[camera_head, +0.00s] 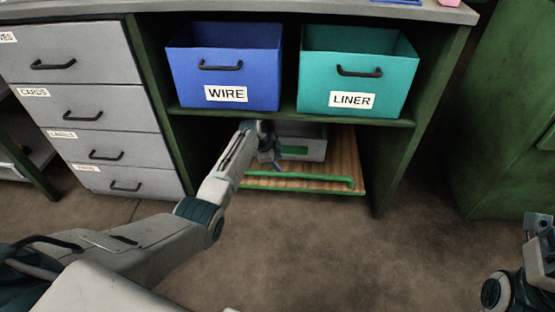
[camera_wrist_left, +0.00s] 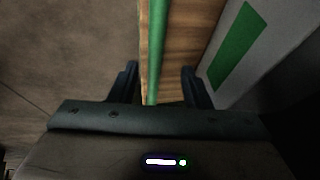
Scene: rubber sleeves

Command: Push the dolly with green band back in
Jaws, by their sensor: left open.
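The dolly is a wooden board (camera_head: 344,160) on the floor in the open bay under the shelf. A green band (camera_head: 300,180) runs along its front edge; the band also shows in the left wrist view (camera_wrist_left: 156,50). A grey box (camera_head: 311,146) with a green label stands on the board. My left gripper (camera_head: 268,158) is open over the left part of the dolly, partly hiding it. In the left wrist view its fingers (camera_wrist_left: 160,78) are apart on either side of the band; I cannot tell whether they touch it.
A blue WIRE bin (camera_head: 225,70) and a teal LINER bin (camera_head: 357,75) stand on the shelf (camera_head: 290,115) above. Grey drawers (camera_head: 80,105) are at left, a green cabinet (camera_head: 505,130) at right. The floor (camera_head: 330,250) in front is clear. Part of my right arm shows at the right edge.

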